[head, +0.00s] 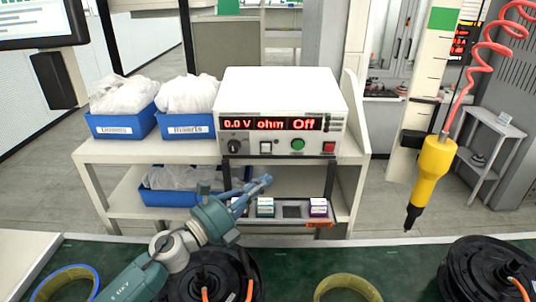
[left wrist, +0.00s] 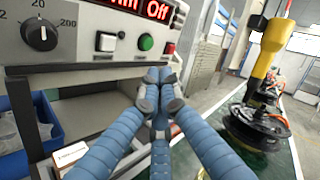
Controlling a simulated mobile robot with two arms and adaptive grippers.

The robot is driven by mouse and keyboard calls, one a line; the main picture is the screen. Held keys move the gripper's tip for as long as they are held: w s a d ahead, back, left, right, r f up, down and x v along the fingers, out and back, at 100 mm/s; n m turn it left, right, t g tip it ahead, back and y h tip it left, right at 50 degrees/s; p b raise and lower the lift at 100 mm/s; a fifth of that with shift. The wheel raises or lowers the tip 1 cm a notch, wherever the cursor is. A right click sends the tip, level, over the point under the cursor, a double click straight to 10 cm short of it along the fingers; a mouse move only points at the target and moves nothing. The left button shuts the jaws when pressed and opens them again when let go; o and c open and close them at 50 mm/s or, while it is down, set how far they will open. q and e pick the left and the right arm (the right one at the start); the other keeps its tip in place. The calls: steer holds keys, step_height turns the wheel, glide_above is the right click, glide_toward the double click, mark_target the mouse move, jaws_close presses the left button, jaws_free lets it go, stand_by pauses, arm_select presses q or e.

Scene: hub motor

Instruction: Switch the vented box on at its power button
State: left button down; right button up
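The vented box (head: 282,92) is a white case on the top shelf of a white rack. Its red display reads "0.0 V ohm Off". Below the display are a black knob (head: 234,149), a white square button (head: 266,147), a green round button (head: 298,144) and a red square button (head: 328,147). My left gripper (head: 265,181) is below the box front, apart from the buttons. The green button (left wrist: 146,42) shows just above the fingertips there. My right gripper is out of view.
Blue bins (head: 122,124) with bagged parts stand left of the box. A lower shelf holds a small tester (head: 290,209). A yellow screwdriver (head: 434,172) hangs at right. Black hub motors (head: 484,272) and yellow rings (head: 345,289) lie on the green bench (head: 395,262) in front.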

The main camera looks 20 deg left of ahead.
mark_target(266, 147)
arm_select(q)
steer(key=w+a+r+b, duration=0.1)
steer(key=w+a, duration=0.1)
steer(key=w, duration=0.6)
steer(key=shift+w+a, duration=0.25)
steer(key=shift+w, duration=0.05)
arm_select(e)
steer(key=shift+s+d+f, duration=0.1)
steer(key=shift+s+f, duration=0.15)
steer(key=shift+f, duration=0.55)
arm_select(q)
steer(key=shift+r, duration=0.1)
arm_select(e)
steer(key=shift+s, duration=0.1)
arm_select(q)
steer(key=shift+w, duration=0.1)
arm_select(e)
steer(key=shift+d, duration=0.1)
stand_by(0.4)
arm_select(q)
steer(key=shift+w+a+b, duration=0.1)
steer(key=shift+w+b, duration=0.2)
steer(key=shift+b, duration=0.05)
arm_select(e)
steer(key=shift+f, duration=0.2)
